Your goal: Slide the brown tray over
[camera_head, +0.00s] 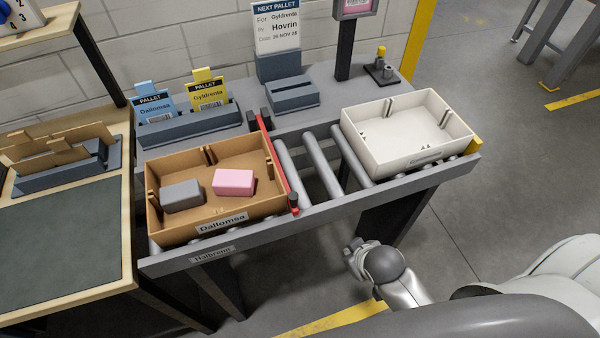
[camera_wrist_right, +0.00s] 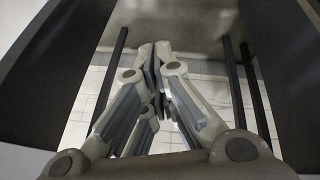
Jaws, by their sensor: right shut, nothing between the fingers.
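The brown tray (camera_head: 240,158) sits on the left end of the roller conveyor (camera_head: 320,195). It holds a grey block (camera_head: 182,195) and a pink block (camera_head: 234,182), and its front label reads "Dallomsa". My right gripper (camera_head: 352,250) is in front of the conveyor's front rail, right of the brown tray and apart from it. In the right wrist view its fingers (camera_wrist_right: 154,56) are closed together with nothing between them. My left gripper is not in the head view.
A red bar (camera_head: 272,165) stands across the rollers along the brown tray's right side. Bare rollers lie between it and a white empty tray (camera_head: 408,130) at the right end. A card holder (camera_head: 190,128) stands behind the brown tray. A wooden desk (camera_head: 128,230) adjoins on the left.

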